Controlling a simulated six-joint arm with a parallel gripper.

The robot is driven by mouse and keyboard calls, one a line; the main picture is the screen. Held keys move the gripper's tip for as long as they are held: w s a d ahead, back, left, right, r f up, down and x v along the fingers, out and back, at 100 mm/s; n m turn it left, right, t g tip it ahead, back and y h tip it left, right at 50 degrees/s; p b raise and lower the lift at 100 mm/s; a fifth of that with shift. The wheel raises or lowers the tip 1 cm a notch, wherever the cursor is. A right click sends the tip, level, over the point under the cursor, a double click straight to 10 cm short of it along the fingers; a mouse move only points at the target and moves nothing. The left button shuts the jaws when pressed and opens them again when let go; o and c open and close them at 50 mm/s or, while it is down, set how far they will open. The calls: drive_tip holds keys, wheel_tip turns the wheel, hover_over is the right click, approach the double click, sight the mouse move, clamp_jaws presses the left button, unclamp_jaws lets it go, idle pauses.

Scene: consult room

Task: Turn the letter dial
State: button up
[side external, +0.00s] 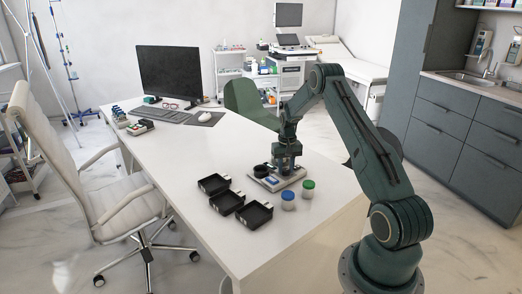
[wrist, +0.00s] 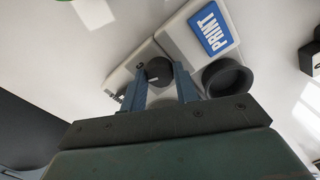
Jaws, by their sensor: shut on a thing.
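A pale label device lies on the white desk; its casing (wrist: 172,32) fills the middle of the wrist view, and it sits under my gripper in the side view (side external: 285,183). It carries a blue PRINT panel (wrist: 209,29) and a black open cup or ring (wrist: 228,77), which also shows in the side view (side external: 260,171). The black round letter dial (wrist: 158,67) stands at the device's left part in the wrist view. My gripper (wrist: 159,74) points down with a finger on each side of the dial, shut on it. In the side view my gripper (side external: 287,164) hides the dial.
Three black trays (side external: 225,202) stand left of the device on the desk (side external: 175,160). A blue-lidded jar (side external: 288,200) and a green-lidded jar (side external: 308,189) stand close on the near right. A monitor (side external: 168,72) and keyboard stand at the far end. The desk's middle is clear.

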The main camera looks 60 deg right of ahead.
sight(286, 169)
drive_tip(key=m, duration=0.5)
drive_tip(key=shift+r, duration=0.1)
drive_tip(key=shift+m, duration=0.3)
drive_tip(key=o, duration=1)
wheel_tip(286, 169, up, 14)
drive_tip(key=shift+f, duration=0.1)
idle(0.4)
